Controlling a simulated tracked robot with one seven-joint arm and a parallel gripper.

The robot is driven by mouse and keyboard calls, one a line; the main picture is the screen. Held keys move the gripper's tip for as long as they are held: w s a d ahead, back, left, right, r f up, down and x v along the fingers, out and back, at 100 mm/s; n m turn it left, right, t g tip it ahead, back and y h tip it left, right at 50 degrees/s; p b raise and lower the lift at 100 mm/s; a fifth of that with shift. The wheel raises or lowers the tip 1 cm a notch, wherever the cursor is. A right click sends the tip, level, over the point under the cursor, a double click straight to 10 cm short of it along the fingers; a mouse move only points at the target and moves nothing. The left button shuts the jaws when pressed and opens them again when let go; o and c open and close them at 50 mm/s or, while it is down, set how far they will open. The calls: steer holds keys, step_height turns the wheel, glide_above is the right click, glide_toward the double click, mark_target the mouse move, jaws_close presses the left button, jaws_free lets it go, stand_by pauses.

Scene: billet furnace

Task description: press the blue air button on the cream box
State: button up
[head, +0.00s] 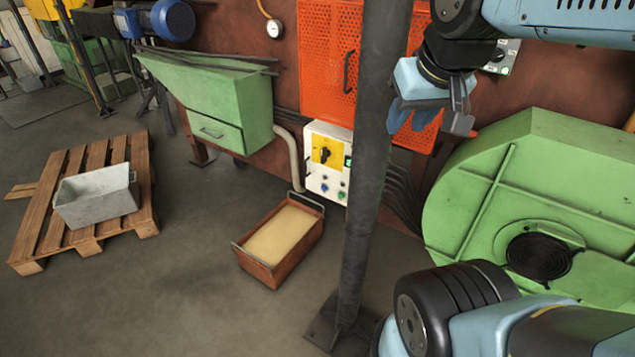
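The cream box (315,172) is mounted low on the rusty wall, left of the grey post. It has a yellow panel with a black rotary switch (325,154) and a small green display. Small buttons sit on its lower part. My gripper (430,118) is raised at the upper right, on the other side of the post and apart from the box. Its finger opening is unclear against dark blue shapes behind it.
The grey post (367,170) stands close to the box's right edge. A rusty bin of sand (258,266) sits on the floor before the box. A green hopper (215,95) is left, a green blower housing (545,190) right. An orange mesh guard (328,60) is above.

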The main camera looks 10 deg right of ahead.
jaws_close()
stand_by(1.5)
